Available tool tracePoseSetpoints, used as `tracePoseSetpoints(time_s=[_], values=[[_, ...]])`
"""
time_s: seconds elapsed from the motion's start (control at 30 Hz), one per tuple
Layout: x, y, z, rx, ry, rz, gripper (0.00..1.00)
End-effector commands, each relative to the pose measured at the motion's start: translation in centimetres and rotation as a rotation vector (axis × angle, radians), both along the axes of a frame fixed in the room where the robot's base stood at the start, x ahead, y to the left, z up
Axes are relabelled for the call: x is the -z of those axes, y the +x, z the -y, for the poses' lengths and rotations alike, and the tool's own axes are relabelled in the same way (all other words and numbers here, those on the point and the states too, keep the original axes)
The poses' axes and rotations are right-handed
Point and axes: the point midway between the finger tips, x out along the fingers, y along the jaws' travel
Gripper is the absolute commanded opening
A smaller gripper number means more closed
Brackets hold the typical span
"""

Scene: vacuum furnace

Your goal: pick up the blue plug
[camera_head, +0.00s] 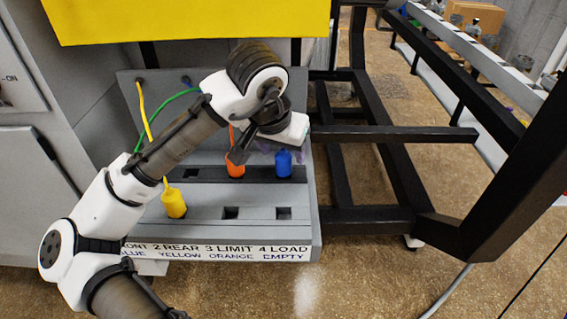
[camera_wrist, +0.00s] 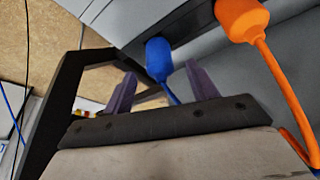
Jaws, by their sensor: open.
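The blue plug (camera_head: 283,163) stands in the dark back strip of the grey panel (camera_head: 200,240), at the strip's right end. In the wrist view the blue plug (camera_wrist: 159,56) shows just past my fingertips, in line with the gap between them, its blue cord running back toward my gripper. My gripper (camera_head: 280,147) is open, above and close to the plug. Its two purple fingers (camera_wrist: 160,70) are apart with nothing clamped between them. In the head view my wrist partly hides the fingers and the plug's cord.
An orange plug (camera_head: 236,165) sits left of the blue one in the same strip; its cord (camera_wrist: 275,75) passes right of my gripper. A yellow plug (camera_head: 174,203) is in the front row, with two empty sockets to its right. A black frame (camera_head: 390,134) stands to the right.

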Motion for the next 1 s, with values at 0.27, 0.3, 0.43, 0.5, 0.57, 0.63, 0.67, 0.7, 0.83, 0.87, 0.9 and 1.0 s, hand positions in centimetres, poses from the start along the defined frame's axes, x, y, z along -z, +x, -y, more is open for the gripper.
tracePoseSetpoints(time_s=[0.27,0.3,0.43,0.5,0.57,0.63,0.67,0.7,0.83,0.87,0.9,1.0], values=[[2.6,1.0,0.4,0.0,0.0,0.0,0.58],[2.6,1.1,0.4,0.0,0.0,0.0,0.58],[2.6,1.1,0.4,0.0,0.0,0.0,0.58],[2.6,1.0,0.4,0.0,0.0,0.0,0.53],[2.6,1.0,0.4,0.0,0.0,0.0,0.45],[2.6,1.0,0.4,0.0,0.0,0.0,0.36],[2.6,1.0,0.4,0.0,0.0,0.0,0.32],[2.6,1.0,0.4,0.0,-0.001,0.0,0.26],[2.6,1.1,0.4,0.0,-0.001,0.0,0.1],[2.6,1.0,0.4,0.0,0.0,0.0,0.1],[2.6,1.0,0.4,0.0,-0.001,0.0,0.1],[2.6,1.0,0.4,0.0,0.0,0.0,0.1]])
